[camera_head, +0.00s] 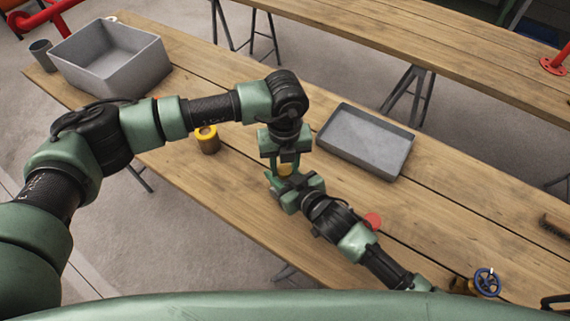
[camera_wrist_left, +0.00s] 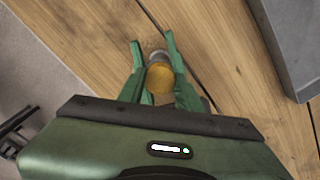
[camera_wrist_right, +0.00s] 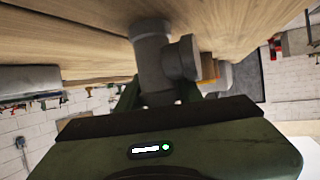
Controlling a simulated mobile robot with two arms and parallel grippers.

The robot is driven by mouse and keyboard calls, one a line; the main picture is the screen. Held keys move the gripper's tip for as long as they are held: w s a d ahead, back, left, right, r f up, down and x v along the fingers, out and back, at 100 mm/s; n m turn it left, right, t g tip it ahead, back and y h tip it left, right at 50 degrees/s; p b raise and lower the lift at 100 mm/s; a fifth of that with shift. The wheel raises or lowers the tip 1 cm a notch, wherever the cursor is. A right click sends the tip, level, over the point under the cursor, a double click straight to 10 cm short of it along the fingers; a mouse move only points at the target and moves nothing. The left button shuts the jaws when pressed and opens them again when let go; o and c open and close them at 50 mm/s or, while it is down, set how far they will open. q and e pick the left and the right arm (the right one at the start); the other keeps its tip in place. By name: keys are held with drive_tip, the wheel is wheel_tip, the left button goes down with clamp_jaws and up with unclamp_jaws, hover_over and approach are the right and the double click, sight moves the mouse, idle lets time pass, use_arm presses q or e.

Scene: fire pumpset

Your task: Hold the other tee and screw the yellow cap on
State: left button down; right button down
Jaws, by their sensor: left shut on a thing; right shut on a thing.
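My left gripper (camera_head: 285,165) is shut on the yellow cap (camera_head: 285,170), pointing down over the near table. The cap also shows between the fingers in the left wrist view (camera_wrist_left: 160,77). A grey part (camera_wrist_left: 158,55) shows just beyond it. My right gripper (camera_head: 276,179) is close below the left one. In the right wrist view it is shut on the grey tee (camera_wrist_right: 152,62), whose side branch (camera_wrist_right: 186,58) points right. The tee is mostly hidden in the head view. I cannot tell whether the cap is on its threads.
A yellow-topped cylindrical piece (camera_head: 207,139) stands left of the grippers. A shallow grey tray (camera_head: 365,140) lies to the right. A deep grey bin (camera_head: 140,78) and cup (camera_head: 42,54) are far left. A red disc (camera_head: 373,220) and blue handwheel (camera_head: 487,282) are nearer right.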

use_arm(q)
drive_tip(key=shift+s+f, duration=0.5)
drive_tip(key=shift+f, duration=0.15)
drive_tip(key=shift+w+f, duration=0.1)
drive_tip(key=shift+f, duration=0.05)
idle(0.6)
drive_tip(key=c, duration=1.3)
unclamp_jaws()
drive_tip(key=shift+a, duration=0.1)
drive_tip(key=shift+w, duration=0.1)
drive_tip(key=r, duration=0.3)
drive_tip(key=shift+w+d+r, duration=0.2)
drive_tip(key=shift+r, duration=0.05)
drive_tip(key=shift+s+a+r, duration=0.1)
drive_tip(key=shift+a+r, duration=0.05)
drive_tip(key=shift+r, duration=0.25)
drive_tip(key=c, duration=0.6)
